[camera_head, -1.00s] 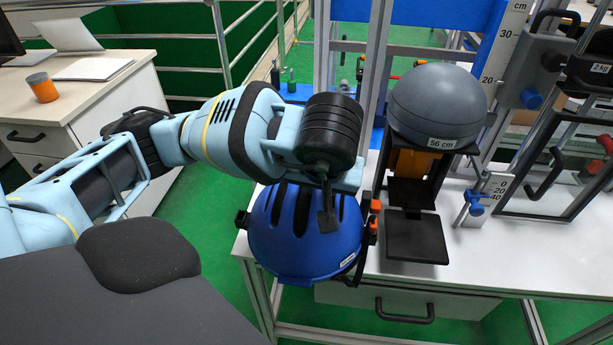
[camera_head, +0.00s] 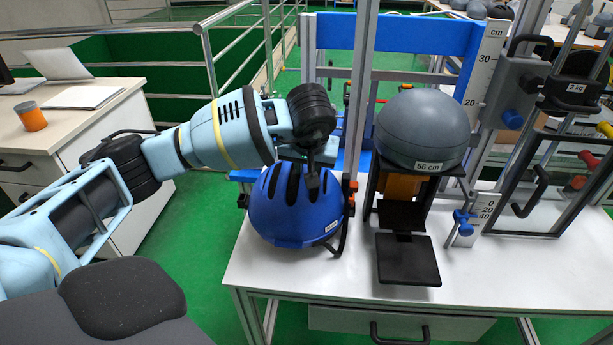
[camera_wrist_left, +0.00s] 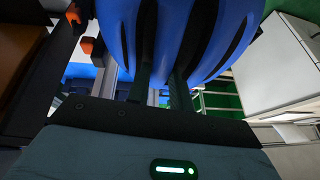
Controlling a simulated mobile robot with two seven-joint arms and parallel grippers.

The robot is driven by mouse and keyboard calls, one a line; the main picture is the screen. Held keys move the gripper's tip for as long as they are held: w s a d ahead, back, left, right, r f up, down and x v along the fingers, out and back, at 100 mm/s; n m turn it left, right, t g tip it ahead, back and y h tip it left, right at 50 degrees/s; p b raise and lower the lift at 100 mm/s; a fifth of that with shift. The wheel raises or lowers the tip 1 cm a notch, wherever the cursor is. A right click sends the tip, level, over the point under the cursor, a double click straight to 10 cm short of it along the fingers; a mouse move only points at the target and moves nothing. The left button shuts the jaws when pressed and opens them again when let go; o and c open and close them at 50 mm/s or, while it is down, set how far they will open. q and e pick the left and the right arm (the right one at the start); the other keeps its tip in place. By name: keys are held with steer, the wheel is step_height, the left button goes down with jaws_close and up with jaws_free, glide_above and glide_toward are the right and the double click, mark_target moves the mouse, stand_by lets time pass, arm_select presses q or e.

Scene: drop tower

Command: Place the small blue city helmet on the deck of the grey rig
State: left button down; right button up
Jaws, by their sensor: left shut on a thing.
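The blue helmet (camera_head: 292,212), with dark vents and a dark strap, is in the head view in front of the left end of the white table. My left gripper (camera_head: 313,180) is shut on its upper part from above. In the left wrist view the helmet (camera_wrist_left: 205,30) fills the top, with the dark fingers (camera_wrist_left: 168,75) against it. The helmet looks held up; its height above the table is unclear. A grey upright rig (camera_head: 360,105) stands behind and right of it. Its deck is not clearly identifiable. My right gripper is not in view.
A grey headform (camera_head: 422,130) marked 56 cm sits on a black stand (camera_head: 408,262) right of the helmet. A framed carriage with a 2 kg block (camera_head: 570,92) is farther right. The white table's front (camera_head: 330,270) is clear. A railing (camera_head: 240,55) stands behind.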

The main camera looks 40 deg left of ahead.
arm_select(q)
steer(key=shift+w+a, duration=0.4)
steer(key=shift+f, duration=1.75)
steer(key=shift+f, duration=0.2)
steer(key=c, duration=1.3)
jaws_free()
steer(key=shift+o, duration=0.2)
steer(key=shift+s+d+r, duration=0.1)
steer(key=shift+d+r, duration=0.05)
steer(key=shift+r, duration=0.35)
steer(key=v, duration=1.1)
steer(key=shift+s+r+p, duration=0.15)
steer(key=shift+p, duration=0.25)
